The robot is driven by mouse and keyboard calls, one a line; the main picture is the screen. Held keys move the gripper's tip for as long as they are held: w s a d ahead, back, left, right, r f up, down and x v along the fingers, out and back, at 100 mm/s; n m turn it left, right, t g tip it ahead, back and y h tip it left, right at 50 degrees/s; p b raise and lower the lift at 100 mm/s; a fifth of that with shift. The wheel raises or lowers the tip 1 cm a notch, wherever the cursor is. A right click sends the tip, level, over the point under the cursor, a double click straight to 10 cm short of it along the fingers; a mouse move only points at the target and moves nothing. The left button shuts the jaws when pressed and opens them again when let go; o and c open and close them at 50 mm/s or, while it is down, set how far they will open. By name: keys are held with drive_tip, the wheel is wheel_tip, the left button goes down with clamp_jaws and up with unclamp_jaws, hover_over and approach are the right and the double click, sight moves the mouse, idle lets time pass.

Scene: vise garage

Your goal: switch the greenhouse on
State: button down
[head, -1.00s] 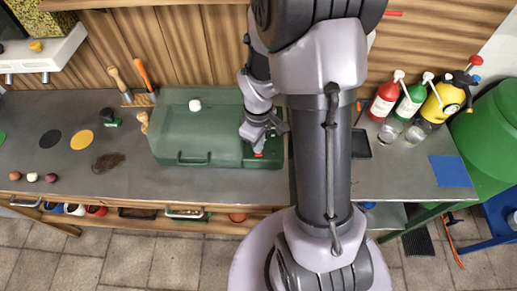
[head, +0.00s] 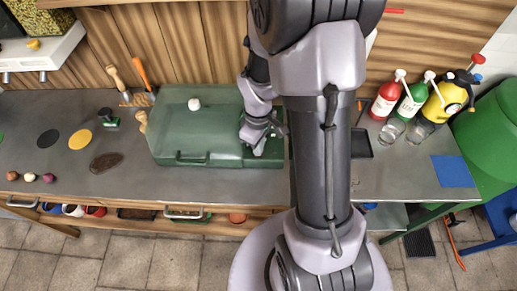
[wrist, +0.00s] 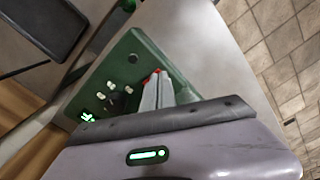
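The greenhouse (head: 195,135) is a green case with a clear green lid, on the grey workbench left of my arm. Its control panel (wrist: 125,65) shows in the wrist view, with lit green marks (wrist: 87,117), a dark knob (wrist: 116,99) and a small dark round spot. My gripper (wrist: 154,76) is over the panel, its two grey fingers side by side, close together. Small red bits show at the fingertips; I cannot tell whether they belong to the panel. Contact with the panel is unclear. In the head view, my gripper (head: 257,148) hides part of the panel.
Red and green spray bottles (head: 384,100), a yellow sprayer (head: 444,101) and glass cups stand at the right. A dark tray (head: 361,143) lies right of my arm. Hand tools (head: 120,80), a stamp-like tool (head: 108,118) and round patches lie at the left. The bench front is mostly clear.

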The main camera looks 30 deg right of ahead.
wheel_tip(320, 180, up, 7)
drive_tip(key=p, duration=0.6)
drive_tip(key=s+a+r+m+t+y+b, duration=0.2)
drive_tip(key=s+a+r+m+t+b, duration=0.3)
drive_tip(key=s+a+r+m+b, duration=0.4)
drive_tip(key=s+a+r+b, duration=0.1)
drive_tip(key=s+a+r, duration=0.1)
drive_tip(key=a+r, duration=0.2)
drive_tip(key=shift+s+a+r+m+t, duration=0.15)
drive_tip(key=shift+a+m+t, duration=0.2)
drive_tip(key=shift+a, duration=0.4)
